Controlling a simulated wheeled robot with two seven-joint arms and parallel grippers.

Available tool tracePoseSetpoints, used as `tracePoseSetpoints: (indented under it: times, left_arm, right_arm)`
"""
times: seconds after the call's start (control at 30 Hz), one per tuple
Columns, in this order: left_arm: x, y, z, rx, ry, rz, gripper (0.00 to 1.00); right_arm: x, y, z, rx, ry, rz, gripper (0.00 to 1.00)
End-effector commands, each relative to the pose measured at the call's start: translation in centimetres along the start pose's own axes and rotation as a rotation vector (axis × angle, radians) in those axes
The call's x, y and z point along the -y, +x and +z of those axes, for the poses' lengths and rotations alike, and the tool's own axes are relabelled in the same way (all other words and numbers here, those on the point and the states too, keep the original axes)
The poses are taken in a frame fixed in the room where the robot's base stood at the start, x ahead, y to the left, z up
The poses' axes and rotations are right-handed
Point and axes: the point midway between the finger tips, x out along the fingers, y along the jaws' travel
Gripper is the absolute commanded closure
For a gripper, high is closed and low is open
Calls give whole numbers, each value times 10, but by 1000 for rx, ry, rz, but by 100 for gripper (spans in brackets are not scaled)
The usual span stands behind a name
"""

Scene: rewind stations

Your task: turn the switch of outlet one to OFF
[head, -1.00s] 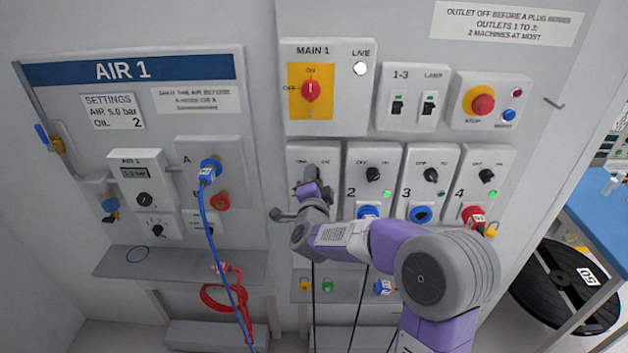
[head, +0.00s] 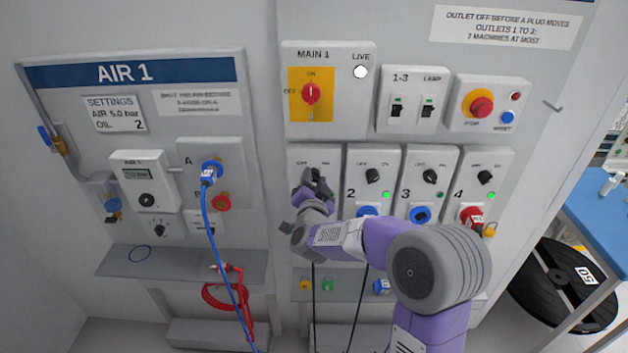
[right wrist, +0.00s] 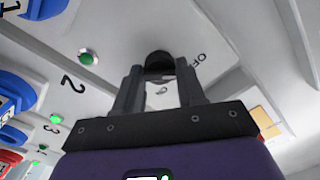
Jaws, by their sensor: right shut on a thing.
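Outlet one is the leftmost of the numbered outlet panels (head: 300,154), with OFF at its upper left and ON at its upper right. My right gripper (head: 317,182) is at its switch and covers it in the head view. In the right wrist view the dark round switch knob (right wrist: 159,64) is between the fingertips, and the gripper is shut on it. The OFF label shows just right of the knob there. Which way the knob points is hidden. A green lamp (right wrist: 88,57) shows to the left of the fingers; I cannot tell if it is lit. My left gripper is out of view.
Outlet two's switch (head: 373,175) is close on the right, then outlets three (head: 430,174) and four (head: 486,177). The red main switch (head: 311,93) is above. A blue air hose (head: 216,225) hangs to the left. Black cables (head: 359,290) hang below my arm.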

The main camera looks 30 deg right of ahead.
Motion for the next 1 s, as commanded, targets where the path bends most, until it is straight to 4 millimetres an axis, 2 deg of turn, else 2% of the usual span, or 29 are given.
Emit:
tracePoseSetpoints:
  times: [0.33,0.37,0.5,0.8,1.0]
  left_arm:
    - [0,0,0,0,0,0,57]
    - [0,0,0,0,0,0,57]
    - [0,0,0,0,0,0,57]
    - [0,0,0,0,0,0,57]
    - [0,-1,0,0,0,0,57]
  right_arm:
    - [-1,0,1,2,-6,0,91]
    - [-1,0,1,2,-6,0,58]
    - [0,0,1,1,-5,0,37]
    - [0,-2,0,1,-3,0,37]
    - [1,-24,0,3,-3,-2,37]
